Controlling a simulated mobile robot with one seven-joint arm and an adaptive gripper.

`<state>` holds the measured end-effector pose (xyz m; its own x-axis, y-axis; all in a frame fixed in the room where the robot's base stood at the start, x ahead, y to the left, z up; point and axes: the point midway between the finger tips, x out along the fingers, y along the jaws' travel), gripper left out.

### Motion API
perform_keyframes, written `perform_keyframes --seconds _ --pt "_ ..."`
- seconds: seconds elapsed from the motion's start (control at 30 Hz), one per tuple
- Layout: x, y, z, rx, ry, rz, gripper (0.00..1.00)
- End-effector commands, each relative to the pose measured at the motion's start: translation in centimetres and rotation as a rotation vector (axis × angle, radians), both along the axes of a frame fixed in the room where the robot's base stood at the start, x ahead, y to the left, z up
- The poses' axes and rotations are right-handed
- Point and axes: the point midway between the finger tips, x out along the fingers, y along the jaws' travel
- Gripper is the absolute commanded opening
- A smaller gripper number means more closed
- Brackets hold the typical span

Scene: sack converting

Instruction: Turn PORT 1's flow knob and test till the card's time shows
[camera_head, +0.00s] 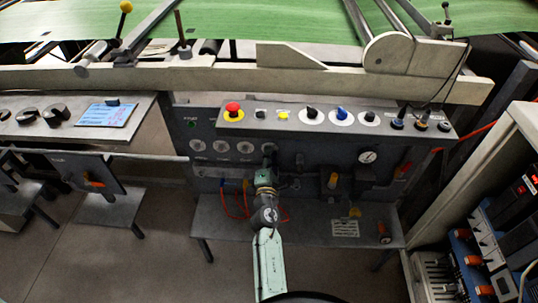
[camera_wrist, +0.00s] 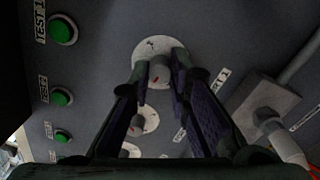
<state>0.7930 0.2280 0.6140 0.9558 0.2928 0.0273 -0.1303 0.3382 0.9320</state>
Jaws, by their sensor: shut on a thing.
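In the wrist view my gripper (camera_wrist: 160,78) is shut on a small grey flow knob (camera_wrist: 157,67) with a red mark. The knob sits on a round white dial (camera_wrist: 153,46), with a PORT 1 label (camera_wrist: 216,80) beside it. The fingers hide part of the knob and dial. Green buttons stand at the left: TEST 1 (camera_wrist: 62,30), TEST 2 (camera_wrist: 61,97) and a lower one (camera_wrist: 62,136). In the head view my gripper (camera_head: 268,152) reaches the grey panel near the white dials (camera_head: 221,146). A light blue card (camera_head: 105,114) lies at the left; its text is unreadable.
Another white dial (camera_wrist: 147,122) sits below the held one. A grey box with a pale fitting (camera_wrist: 265,112) is close right of the fingers. Above the panel, the console ledge carries a red button (camera_head: 233,109) and several knobs. A gauge (camera_head: 367,157) is to the right.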

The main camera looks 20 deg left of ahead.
Motion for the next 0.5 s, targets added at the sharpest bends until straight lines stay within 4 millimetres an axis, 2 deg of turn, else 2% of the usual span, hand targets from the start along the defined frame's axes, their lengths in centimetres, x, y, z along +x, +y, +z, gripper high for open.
perform_keyframes --seconds 0.5 --pt "0.06 0.09 0.17 -0.035 -0.013 0.001 0.0"
